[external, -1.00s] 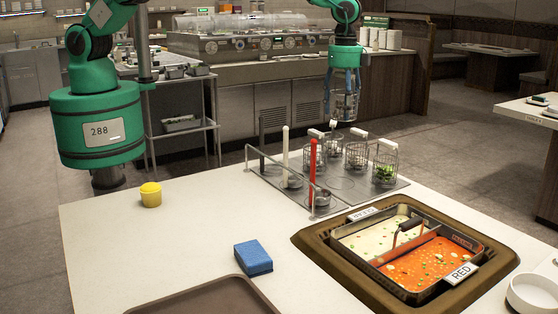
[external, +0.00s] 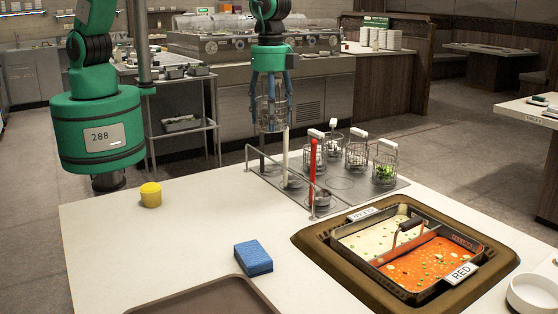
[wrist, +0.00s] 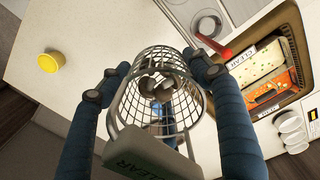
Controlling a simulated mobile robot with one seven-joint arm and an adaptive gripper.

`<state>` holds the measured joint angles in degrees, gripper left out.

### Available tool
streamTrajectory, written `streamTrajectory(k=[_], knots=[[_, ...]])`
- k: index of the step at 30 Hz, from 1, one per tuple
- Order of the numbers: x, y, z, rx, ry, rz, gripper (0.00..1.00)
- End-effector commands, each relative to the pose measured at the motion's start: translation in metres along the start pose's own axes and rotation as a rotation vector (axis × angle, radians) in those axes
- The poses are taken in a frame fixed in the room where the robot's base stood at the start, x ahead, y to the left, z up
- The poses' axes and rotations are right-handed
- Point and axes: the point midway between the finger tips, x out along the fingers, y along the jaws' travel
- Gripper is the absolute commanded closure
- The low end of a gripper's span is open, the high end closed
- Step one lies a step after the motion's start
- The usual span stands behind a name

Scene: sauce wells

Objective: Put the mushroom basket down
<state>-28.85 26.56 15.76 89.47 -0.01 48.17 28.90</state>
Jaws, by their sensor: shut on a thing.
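My gripper (external: 271,128) is shut on a wire mushroom basket (external: 267,112), held upright in the air above the back edge of the white counter, behind the rack. In the wrist view my gripper (wrist: 158,72) has a blue finger on each side of the basket (wrist: 130,103). Brown mushrooms (wrist: 158,86) lie inside it, and its pale handle tag (wrist: 145,155) reads CLEAR. The grey rack plate (external: 347,186) with round wells is on the counter below and to the right of the basket.
Several other wire baskets (external: 384,172) stand at the rack's right and back. A red-handled ladle (external: 312,165), a white-handled one (external: 285,150) and a metal rail (external: 277,167) occupy its left. A divided pot (external: 450,236), blue sponge (external: 253,257) and yellow cup (external: 151,195) are nearby.

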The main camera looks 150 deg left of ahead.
Motion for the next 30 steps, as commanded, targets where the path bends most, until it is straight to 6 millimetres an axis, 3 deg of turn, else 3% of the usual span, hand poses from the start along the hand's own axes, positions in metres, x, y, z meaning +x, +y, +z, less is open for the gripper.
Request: streamTrajectory(k=[3, 18, 30], knots=[[0.000, 0.032, 0.008, 0.003, 0.000, 0.000, 0.73], [0.008, 0.149, 0.056, 0.003, 0.001, 0.000, 0.73], [0.015, 0.195, 0.085, 0.001, 0.001, 0.000, 0.73]])
